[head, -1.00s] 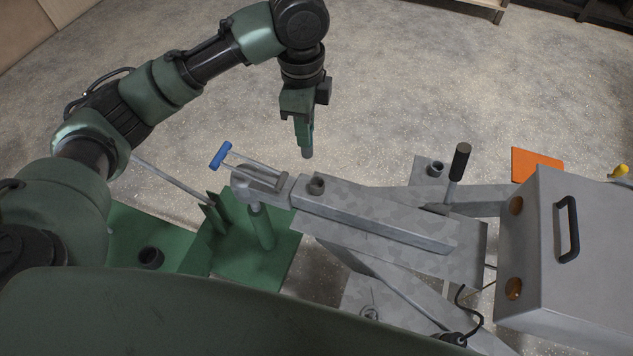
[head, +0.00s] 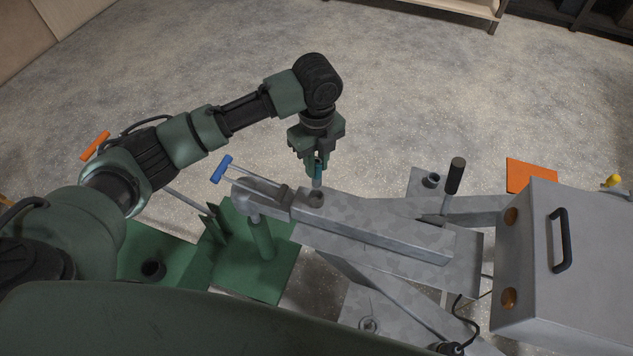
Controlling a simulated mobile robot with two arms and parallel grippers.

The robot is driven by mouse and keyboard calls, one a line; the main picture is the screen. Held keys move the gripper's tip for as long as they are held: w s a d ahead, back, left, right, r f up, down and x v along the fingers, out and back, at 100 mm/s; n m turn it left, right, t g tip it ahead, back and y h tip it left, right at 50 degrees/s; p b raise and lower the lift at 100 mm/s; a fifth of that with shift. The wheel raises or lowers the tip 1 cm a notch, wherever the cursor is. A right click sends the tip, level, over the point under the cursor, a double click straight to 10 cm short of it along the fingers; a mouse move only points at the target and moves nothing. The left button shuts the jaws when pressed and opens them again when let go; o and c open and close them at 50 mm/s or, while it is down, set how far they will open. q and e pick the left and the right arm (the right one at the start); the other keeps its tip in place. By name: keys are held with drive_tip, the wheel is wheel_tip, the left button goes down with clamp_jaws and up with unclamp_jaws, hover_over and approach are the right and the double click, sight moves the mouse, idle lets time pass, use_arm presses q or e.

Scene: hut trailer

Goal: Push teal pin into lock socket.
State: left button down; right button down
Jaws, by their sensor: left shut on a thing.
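My left gripper (head: 317,165) points down and is shut on the teal pin (head: 318,171). The pin is upright, with its grey lower tip showing below the fingers. The lock socket (head: 316,198) is a short round grey collar on top of the grey trailer coupling (head: 268,193). The pin's tip is just above and behind the socket in the picture; I cannot tell whether it touches the rim. My right gripper is not in view.
A blue-handled lever (head: 222,170) sticks out left of the coupling. A black-handled lever (head: 454,176) and another grey socket (head: 431,180) stand to the right. A large grey box (head: 560,270) with a black handle is at right. Green plates (head: 270,272) lie below the coupling.

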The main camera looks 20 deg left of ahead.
sight(317, 183)
use_arm(q)
wheel_tip(317, 183, down, 4)
drive_tip(key=shift+r, duration=0.1)
drive_tip(key=shift+f, duration=2.15)
drive_tip(key=shift+f, duration=0.2)
drive_tip(key=c, duration=1.3)
unclamp_jaws()
drive_tip(key=shift+o, duration=0.2)
drive_tip(key=shift+r, duration=0.1)
drive_tip(key=shift+r, duration=0.25)
wheel_tip(317, 183, up, 12)
drive_tip(key=shift+f+b, duration=0.15)
drive_tip(key=shift+b, duration=0.2)
